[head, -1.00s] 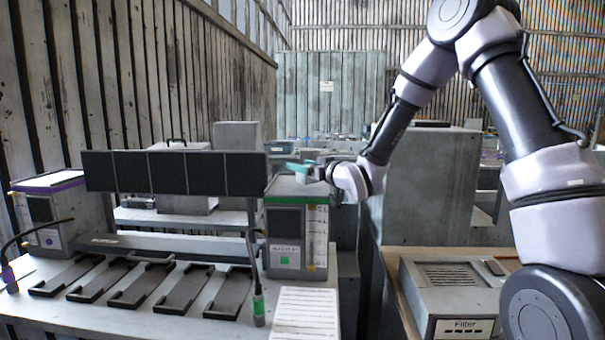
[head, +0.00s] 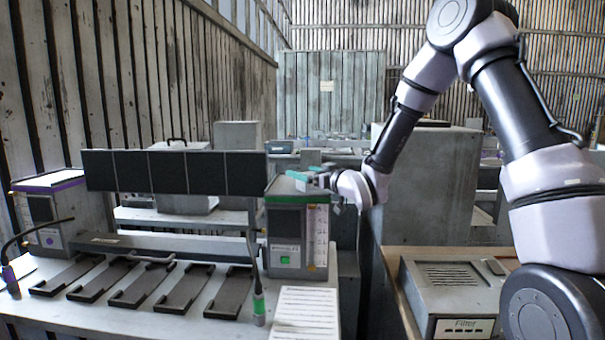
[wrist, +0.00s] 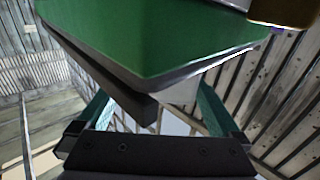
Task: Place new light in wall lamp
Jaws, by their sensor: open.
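My gripper (head: 305,177) has teal fingers and is at the upper right of the green-trimmed box (head: 297,235), at the height of its top; I cannot tell if they touch. In the wrist view my gripper (wrist: 153,105) is open, its fingers wide apart at left and right. A large green surface (wrist: 160,45) with a pale edge and a dark bar (wrist: 125,95) under it fill the space beyond the fingers. I cannot tell whether anything lies between the fingertips. I cannot make out a wall lamp or a new light for certain in either view.
A bench holds several dark slots (head: 135,286), a black panel row (head: 175,172), a purple-trimmed box (head: 55,215), a green-ended cable (head: 258,300) and a paper sheet (head: 305,312). A grey Filter box (head: 450,285) stands right. A tall grey cabinet (head: 430,190) stands behind my arm.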

